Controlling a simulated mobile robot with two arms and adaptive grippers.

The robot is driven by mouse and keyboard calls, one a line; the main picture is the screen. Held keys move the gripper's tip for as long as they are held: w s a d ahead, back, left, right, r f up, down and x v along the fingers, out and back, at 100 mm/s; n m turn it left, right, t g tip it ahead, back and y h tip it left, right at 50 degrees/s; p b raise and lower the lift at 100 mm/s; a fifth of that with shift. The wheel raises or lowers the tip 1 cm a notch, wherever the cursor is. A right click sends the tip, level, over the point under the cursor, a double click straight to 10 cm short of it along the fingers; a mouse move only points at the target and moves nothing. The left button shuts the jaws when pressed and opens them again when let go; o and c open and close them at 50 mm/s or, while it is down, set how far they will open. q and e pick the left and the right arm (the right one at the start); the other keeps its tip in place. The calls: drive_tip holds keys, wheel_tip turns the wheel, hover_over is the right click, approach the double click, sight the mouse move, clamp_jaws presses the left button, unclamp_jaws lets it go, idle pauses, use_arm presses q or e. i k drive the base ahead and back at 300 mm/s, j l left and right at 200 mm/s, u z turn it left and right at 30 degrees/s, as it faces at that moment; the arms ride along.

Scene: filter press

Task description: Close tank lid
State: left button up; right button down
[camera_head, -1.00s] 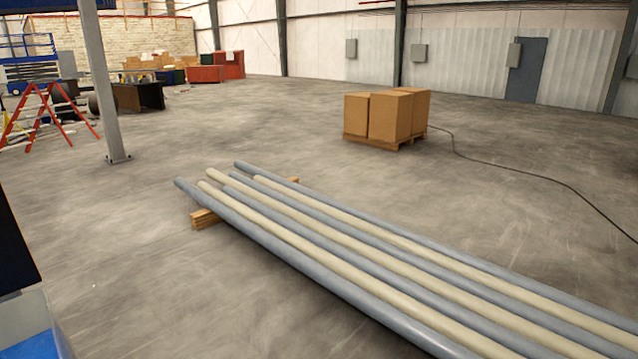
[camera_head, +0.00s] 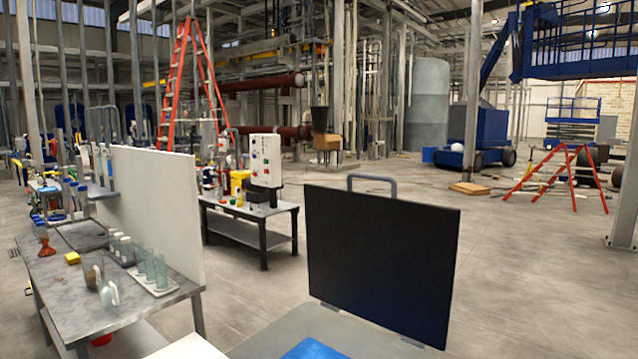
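The tank lid (camera_head: 385,262) is a dark, nearly black square panel that stands open and upright at the lower middle right. A grey-blue loop handle (camera_head: 372,180) sticks up from its top edge. Small hinge pieces show at its bottom edge, on the far side of the tank (camera_head: 265,340). The tank's grey top is partly in view at the bottom edge, with a patch of blue inside (camera_head: 312,350). The rest of the tank is cut off by the frame. Neither of my grippers shows.
A grey lab bench (camera_head: 110,300) with glassware and a white back panel (camera_head: 158,210) stands at left. A smaller table (camera_head: 265,214) holds a control box (camera_head: 265,160). Red ladders and a blue lift stand farther back. Floor right of the lid is clear.

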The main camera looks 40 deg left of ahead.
sight(389, 262)
drive_tip(key=i+l+u, duration=0.1)
drive_tip(key=i+u, duration=0.15)
drive_tip(key=u, duration=0.25)
drive_tip(key=i+l+u, duration=0.2)
drive_tip(key=u, duration=0.25)
drive_tip(key=i+l+u, duration=0.2)
drive_tip(key=u, duration=0.3)
drive_tip(key=i+l+u, duration=0.1)
drive_tip(key=l+u, duration=0.35)
